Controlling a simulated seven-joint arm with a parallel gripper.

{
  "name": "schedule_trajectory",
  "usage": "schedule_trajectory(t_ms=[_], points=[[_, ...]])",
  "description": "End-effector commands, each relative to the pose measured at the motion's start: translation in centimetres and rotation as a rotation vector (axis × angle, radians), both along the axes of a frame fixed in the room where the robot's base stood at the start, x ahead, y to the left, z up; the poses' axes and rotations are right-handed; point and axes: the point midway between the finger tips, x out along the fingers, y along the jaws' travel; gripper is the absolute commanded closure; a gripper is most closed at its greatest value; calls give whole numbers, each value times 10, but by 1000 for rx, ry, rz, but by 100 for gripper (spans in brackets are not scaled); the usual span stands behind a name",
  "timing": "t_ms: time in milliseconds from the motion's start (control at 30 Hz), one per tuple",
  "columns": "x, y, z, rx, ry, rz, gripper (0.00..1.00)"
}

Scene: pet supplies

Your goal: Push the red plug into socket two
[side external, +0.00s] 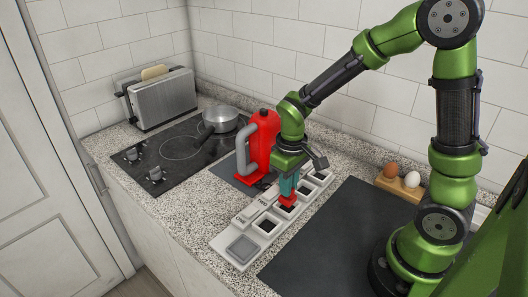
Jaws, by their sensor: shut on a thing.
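The red plug (287,201) is in the side external view, below my gripper (288,189). My gripper points down and is shut on the plug. A pale socket strip (224,246) runs diagonally along the counter, with a row of dark square openings and small labels. The plug is upright at the second opening from the near end, beside the label that seems to read TWO (263,202). The plug hides most of that opening. I cannot tell whether its lower end is inside or just above it. The nearest opening (267,226) is empty.
A red container with a grey handle (263,140) stands close behind my gripper. A hob (180,150) with a pot (220,119) and a toaster (162,98) are at the left. Eggs in a wooden holder (400,187) sit at the right. A dark mat (330,240) is clear.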

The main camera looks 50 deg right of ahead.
Motion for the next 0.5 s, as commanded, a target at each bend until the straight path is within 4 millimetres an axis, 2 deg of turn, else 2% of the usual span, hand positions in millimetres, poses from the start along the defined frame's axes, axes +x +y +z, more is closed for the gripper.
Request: schedule_trajectory(t_ms=[500], points=[[0,0,-14,0,1,1,100]])
